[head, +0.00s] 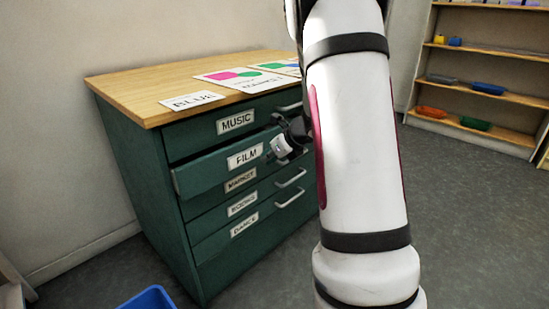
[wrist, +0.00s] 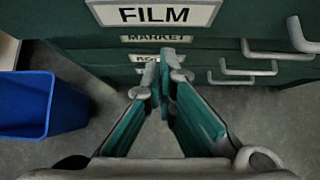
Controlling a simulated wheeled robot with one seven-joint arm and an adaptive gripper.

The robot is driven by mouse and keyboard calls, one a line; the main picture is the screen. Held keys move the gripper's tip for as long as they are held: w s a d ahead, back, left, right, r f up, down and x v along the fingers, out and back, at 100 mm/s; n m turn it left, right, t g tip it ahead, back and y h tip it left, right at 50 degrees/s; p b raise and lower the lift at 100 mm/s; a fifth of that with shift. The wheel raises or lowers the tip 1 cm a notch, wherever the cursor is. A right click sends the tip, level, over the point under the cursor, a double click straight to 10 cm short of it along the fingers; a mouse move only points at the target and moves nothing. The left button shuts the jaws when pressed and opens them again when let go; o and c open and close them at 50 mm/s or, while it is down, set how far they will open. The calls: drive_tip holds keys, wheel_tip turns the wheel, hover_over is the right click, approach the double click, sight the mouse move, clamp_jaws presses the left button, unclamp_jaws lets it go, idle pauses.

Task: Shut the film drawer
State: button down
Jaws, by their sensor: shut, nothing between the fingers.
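The film drawer (head: 215,174) is the second drawer from the top of a green cabinet, and its front stands out a little from the drawers around it. Its FILM label (wrist: 155,14) is at the top of the wrist view, and a grey handle (wrist: 300,36) shows at the upper right there. My gripper (wrist: 166,58) is shut and empty, with its fingertips together just below the FILM label in the picture. In the head view my gripper (head: 274,152) is at the film drawer's front, right of the label. I cannot tell whether it touches the front. My arm hides the right part of the drawer.
The cabinet's wooden top (head: 135,90) holds printed sheets (head: 192,100). The MUSIC drawer (head: 195,132) is above, and several labelled drawers with bar handles (head: 290,197) are below. A blue bin (head: 150,298) stands on the floor at the left front. Shelves (head: 480,95) stand at the back right.

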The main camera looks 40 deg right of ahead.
sight(247, 149)
drive_tip(key=shift+w+a+f+b, duration=0.1)
drive_tip(key=shift+w+f+b, duration=0.15)
drive_tip(key=shift+w, duration=0.75)
drive_tip(key=shift+w+a+f+b, duration=0.1)
drive_tip(key=shift+w+f+b, duration=0.2)
drive_tip(key=shift+w, duration=0.65)
drive_tip(key=shift+w+f+b, duration=0.1)
drive_tip(key=shift+w+f, duration=0.25)
drive_tip(key=shift+w, duration=0.65)
drive_tip(key=shift+w+a+p, duration=0.15)
drive_tip(key=shift+w+p, duration=0.4)
drive_tip(key=shift+w, duration=0.6)
drive_tip(key=shift+w+a+p, duration=0.1)
drive_tip(key=shift+w+p, duration=0.45)
drive_tip(key=shift+w, duration=0.6)
drive_tip(key=shift+r, duration=0.1)
